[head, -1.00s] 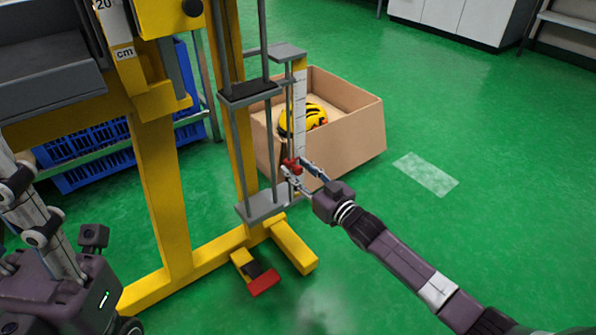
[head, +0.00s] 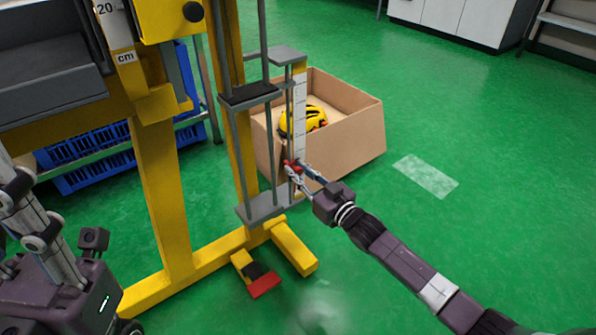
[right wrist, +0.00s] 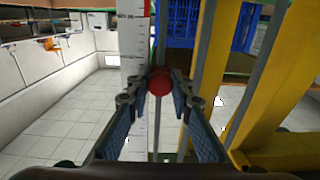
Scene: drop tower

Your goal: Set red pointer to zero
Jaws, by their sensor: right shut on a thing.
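The red pointer (head: 290,165) is near the lower end of the white scale (head: 300,110) on the yellow and grey drop tower. In the right wrist view the red pointer's round knob (right wrist: 159,81) sits between my fingertips, with the white scale (right wrist: 134,120) just left of it. My right gripper (head: 297,169) is shut on the red pointer, and its fingers partly cover it. The scale's marks are too small to read the pointer's value. My left gripper does not show; only part of that arm is at the left edge.
A cardboard box (head: 350,140) with a yellow helmet (head: 310,118) stands behind the tower. A grey plate (head: 262,208) and yellow feet (head: 292,248) are below the pointer; a red-tipped pedal (head: 264,286) is on the floor. Blue crates (head: 85,175) are at left.

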